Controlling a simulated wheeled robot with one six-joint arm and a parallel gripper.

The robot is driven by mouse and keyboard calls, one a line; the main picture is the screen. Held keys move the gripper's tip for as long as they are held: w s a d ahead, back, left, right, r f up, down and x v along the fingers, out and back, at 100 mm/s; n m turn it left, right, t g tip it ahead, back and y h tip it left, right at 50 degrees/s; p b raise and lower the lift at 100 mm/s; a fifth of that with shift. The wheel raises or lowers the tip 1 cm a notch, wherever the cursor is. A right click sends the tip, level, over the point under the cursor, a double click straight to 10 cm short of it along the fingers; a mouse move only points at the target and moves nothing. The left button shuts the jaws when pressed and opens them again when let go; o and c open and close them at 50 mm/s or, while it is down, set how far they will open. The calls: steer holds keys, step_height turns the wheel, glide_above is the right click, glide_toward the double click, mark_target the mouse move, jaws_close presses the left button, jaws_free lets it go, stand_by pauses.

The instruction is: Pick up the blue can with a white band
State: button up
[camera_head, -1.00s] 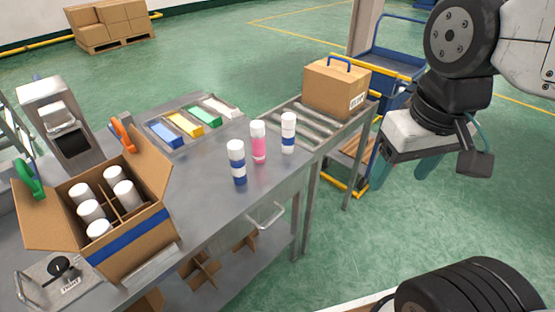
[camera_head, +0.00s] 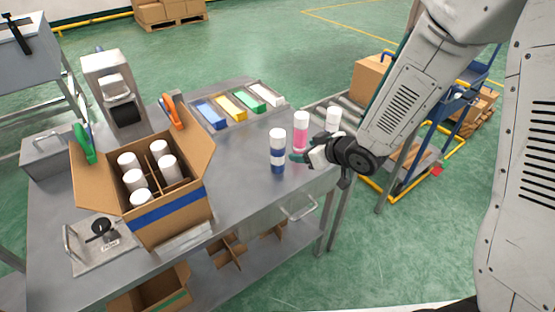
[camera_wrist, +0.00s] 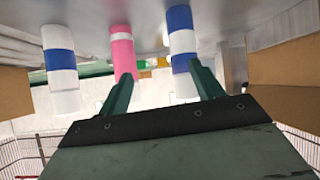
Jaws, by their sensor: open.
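The blue can with a white band (camera_head: 277,157) stands upright on the steel table, white cap up. In the wrist view, where things appear upside down, it is the right-hand can (camera_wrist: 181,42). A pink can (camera_head: 300,132) stands beside it and is the middle can in the wrist view (camera_wrist: 123,52). A white can with a blue band (camera_wrist: 59,58) is at left there; its white top (camera_head: 333,117) shows in the head view, with its lower part hidden by my arm. My gripper (camera_wrist: 160,73) is open and empty, close to the cans. Its fingertips point towards the blue and pink cans.
An open carton (camera_head: 170,217) holding several white-capped cans stands left on the table. Coloured trays (camera_head: 232,106) lie at the back. A roller conveyor with a cardboard box (camera_head: 372,78) is at right, behind my arm. Bare tabletop lies left of the blue can.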

mark_target(283, 156)
steer(key=a, duration=0.1)
steer(key=a+f+y, duration=0.1)
steer(key=a+f, duration=0.1)
steer(key=shift+s+a+f+n+y, duration=0.1)
steer(key=shift+s+f+n+y, duration=0.05)
steer(key=shift+s+n+y, duration=0.2)
steer(key=x, duration=0.7)
steer(key=shift+w+a, duration=0.1)
steer(key=shift+a, duration=0.1)
steer(key=c, duration=1.2)
